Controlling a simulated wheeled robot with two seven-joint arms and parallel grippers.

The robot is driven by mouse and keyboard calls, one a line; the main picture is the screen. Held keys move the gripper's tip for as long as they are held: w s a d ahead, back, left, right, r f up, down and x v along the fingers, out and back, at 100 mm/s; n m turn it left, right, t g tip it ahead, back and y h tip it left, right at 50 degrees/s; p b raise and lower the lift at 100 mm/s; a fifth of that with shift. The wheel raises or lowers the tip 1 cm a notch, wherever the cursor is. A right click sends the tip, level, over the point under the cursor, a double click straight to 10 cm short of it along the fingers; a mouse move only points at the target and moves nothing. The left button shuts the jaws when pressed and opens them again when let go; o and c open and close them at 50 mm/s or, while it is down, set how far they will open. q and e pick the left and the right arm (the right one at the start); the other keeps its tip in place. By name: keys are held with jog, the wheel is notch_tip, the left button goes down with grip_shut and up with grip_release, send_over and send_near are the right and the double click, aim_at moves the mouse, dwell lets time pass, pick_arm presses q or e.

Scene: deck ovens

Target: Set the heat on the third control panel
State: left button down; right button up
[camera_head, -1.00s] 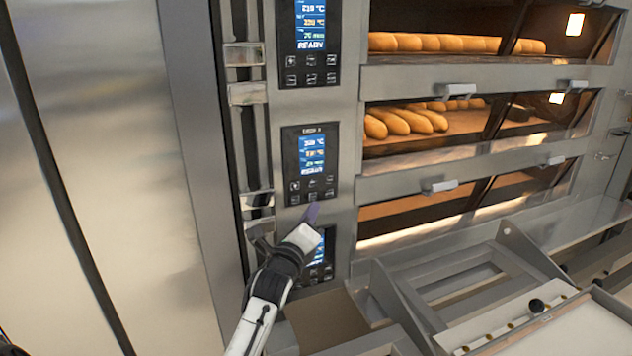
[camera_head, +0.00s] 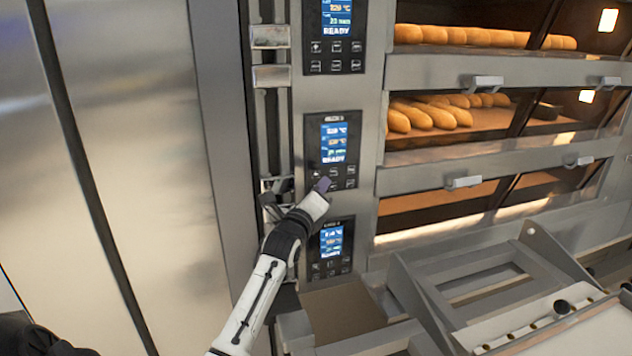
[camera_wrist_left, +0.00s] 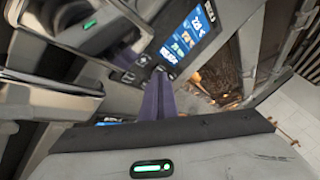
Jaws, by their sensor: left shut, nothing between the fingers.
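Three dark control panels run down a steel column in the head view: an upper one (camera_head: 336,40), a middle one (camera_head: 333,150) and a lower one (camera_head: 331,250). Each has a lit blue screen with a row of buttons below. Which one counts as third is not clear from the small labels. My left gripper (camera_head: 323,185) is shut and empty, its purple fingertips at the lower buttons of the middle panel, hiding part of them. In the left wrist view the fingers (camera_wrist_left: 160,98) point at buttons beside a lit screen (camera_wrist_left: 187,40). Contact cannot be told. My right gripper is out of view.
Oven decks with loaves (camera_head: 430,113) lie to the right of the panels, with door handles (camera_head: 464,182) jutting out. Metal brackets (camera_head: 270,76) stand left of the column. A steel frame (camera_head: 470,285) and a tray fill the lower right.

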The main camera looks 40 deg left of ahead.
aim_at(315, 174)
pick_arm(q)
jog(key=shift+w+a, duration=0.3)
jog(key=shift+a, duration=0.25)
jog(key=shift+w+a, duration=0.3)
jog(key=shift+a, duration=0.25)
dwell(0.9)
jog(key=shift+a, duration=0.1)
dwell(0.3)
